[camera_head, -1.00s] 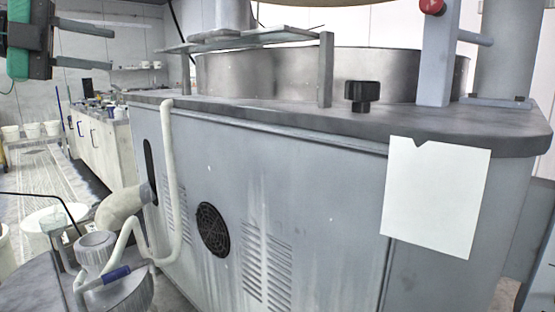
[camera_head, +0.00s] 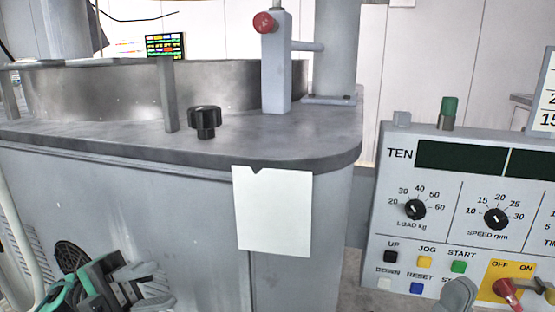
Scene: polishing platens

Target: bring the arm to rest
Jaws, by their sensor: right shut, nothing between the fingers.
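My left gripper (camera_head: 112,280), green and dark grey, is low at the bottom left of the head view, in front of the grey machine cabinet. It is seen at a steep angle, and the gap between its fingers is not clear. At the bottom right, a rounded light grey piece (camera_head: 457,296) stands in front of the control panel. It looks like part of my right gripper, shut and empty, with the rest cut off by the frame edge. I see nothing held.
The polishing machine (camera_head: 190,205) with a black knob (camera_head: 205,121), a red button (camera_head: 264,22) and a white sheet (camera_head: 273,210) fills the left and middle. The control panel (camera_head: 440,190) with dials and buttons stands close on the right.

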